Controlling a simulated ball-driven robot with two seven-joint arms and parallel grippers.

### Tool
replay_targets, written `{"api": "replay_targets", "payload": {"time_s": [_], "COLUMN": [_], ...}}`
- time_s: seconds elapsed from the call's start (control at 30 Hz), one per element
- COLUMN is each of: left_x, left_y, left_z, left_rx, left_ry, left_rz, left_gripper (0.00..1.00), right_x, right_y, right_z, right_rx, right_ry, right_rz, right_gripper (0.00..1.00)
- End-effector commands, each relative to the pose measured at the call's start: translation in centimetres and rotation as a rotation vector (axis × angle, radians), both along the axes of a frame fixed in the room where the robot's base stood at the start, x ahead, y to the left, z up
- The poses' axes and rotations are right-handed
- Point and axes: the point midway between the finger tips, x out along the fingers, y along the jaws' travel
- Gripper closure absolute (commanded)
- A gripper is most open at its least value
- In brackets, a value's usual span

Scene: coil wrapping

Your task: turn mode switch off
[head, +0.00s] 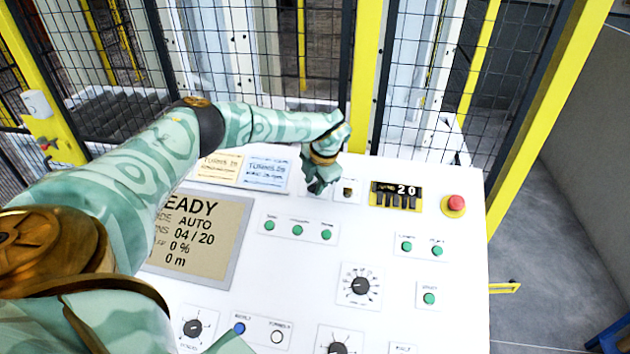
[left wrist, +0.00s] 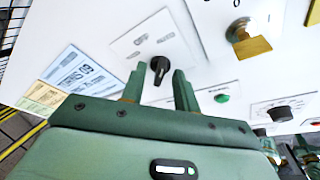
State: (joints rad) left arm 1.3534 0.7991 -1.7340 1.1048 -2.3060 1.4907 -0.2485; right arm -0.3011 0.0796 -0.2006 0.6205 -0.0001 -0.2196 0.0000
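The mode switch (left wrist: 160,67) is a black rotary knob on a white plate, with small print around it that I cannot read. In the left wrist view it shows between the fingertips of my left gripper (left wrist: 160,76). The fingers are open, one on each side of it in the picture; I cannot tell whether they touch it. In the head view my left gripper (head: 319,178) points down at the upper panel and hides the knob. The display (head: 195,236) reads READY, AUTO, 04/20, 0 % and 0 m.
A key switch (head: 347,191) with a brass key (left wrist: 250,46) sits just right of the gripper. Green buttons (head: 298,230) and a dial (head: 360,286) are below. A mesh fence stands behind.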

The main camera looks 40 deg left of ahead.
Motion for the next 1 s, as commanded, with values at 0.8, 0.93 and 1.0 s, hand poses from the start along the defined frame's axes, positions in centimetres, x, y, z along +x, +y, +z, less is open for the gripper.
{"api": "replay_targets", "payload": {"time_s": [0.8,0.93,1.0], "left_x": [-0.04,-0.01,-0.01], "left_y": [0.08,0.13,0.17], "left_z": [-0.01,0.06,0.06], "left_rx": [-0.026,-0.055,-0.074], "left_ry": [-0.012,-0.028,-0.039], "left_rz": [0.066,0.14,0.189], "left_gripper": [1.0,1.0,1.0], "right_x": [0.0,0.03,0.04], "right_y": [-0.21,-0.18,-0.14], "right_z": [0.22,0.44,0.59], "right_rx": [-0.003,-0.002,-0.002], "right_ry": [0.001,0.0,0.0], "right_rz": [0.0,0.0,0.0], "right_gripper": [1.0,1.0,1.0]}}
